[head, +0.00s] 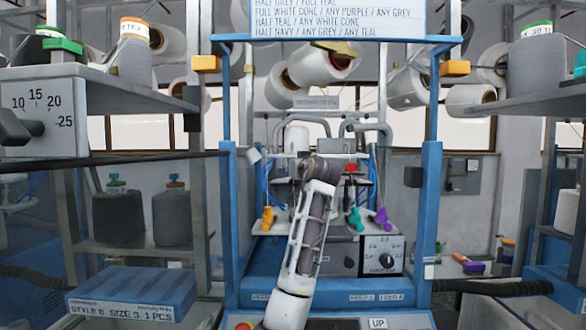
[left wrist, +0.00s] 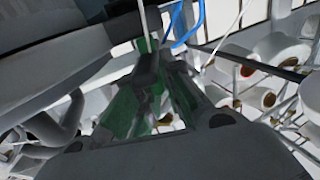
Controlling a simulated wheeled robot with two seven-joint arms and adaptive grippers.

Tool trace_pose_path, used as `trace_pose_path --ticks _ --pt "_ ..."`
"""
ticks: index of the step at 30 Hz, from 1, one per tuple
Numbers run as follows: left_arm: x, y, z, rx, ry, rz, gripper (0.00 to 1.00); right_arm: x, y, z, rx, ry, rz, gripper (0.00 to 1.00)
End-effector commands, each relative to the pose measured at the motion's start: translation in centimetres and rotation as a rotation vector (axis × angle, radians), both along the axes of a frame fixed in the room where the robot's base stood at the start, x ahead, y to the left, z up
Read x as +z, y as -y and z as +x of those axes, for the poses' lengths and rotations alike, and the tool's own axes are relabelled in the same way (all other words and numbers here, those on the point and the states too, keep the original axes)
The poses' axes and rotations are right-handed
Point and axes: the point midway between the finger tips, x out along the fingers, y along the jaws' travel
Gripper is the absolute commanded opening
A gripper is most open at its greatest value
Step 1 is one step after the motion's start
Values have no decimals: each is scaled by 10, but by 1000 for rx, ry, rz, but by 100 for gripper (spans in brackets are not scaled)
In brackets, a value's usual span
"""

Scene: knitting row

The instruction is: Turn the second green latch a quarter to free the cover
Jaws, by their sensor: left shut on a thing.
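My left arm reaches up across the middle of the knitting machine (head: 262,285) in the head view, and its own links hide its gripper there. In the left wrist view my left gripper (left wrist: 150,65) is shut on a green latch (left wrist: 146,45), of which only a small part shows between the fingertips. Green surfaces also show beside the fingers. I cannot tell how far the latch is turned. The cover is not clearly seen. My right gripper is in neither view.
Orange (head: 267,218), teal (head: 355,219) and purple (head: 383,219) pieces stand on the machine near a dial box (head: 382,257). Blue posts (head: 431,205) flank the arm. A blue box (head: 133,290) lies at the lower left. Thin blue tubes (left wrist: 187,30) run close to the left gripper.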

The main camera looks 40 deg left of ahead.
Motion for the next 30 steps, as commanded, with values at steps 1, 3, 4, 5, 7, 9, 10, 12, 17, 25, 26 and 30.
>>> trace_pose_path --ticks 1,3,4,5,7,9,10,12,17,25,26,30 --pt "-2 0 0 -21 0 -1 0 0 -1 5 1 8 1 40" --pt "-2 0 0 -50 0 -2 0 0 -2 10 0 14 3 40" --pt "-2 0 0 -64 1 -3 0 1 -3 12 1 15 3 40" --pt "-1 1 0 -75 0 -1 0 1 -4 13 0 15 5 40" --pt "-1 0 0 -103 0 -2 0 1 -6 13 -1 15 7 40" --pt "-1 0 0 -129 0 -2 0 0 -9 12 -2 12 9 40" --pt "-1 0 0 -142 -1 -2 0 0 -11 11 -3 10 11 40" --pt "-1 0 0 -167 0 -2 0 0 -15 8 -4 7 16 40" --pt "-1 0 0 -224 -1 -3 0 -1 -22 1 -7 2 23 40" --pt "-1 0 0 -313 0 -2 0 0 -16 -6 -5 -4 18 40" --pt "-1 0 0 -321 -1 -2 0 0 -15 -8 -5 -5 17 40" --pt "-1 0 0 -348 -2 0 0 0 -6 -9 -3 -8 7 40"
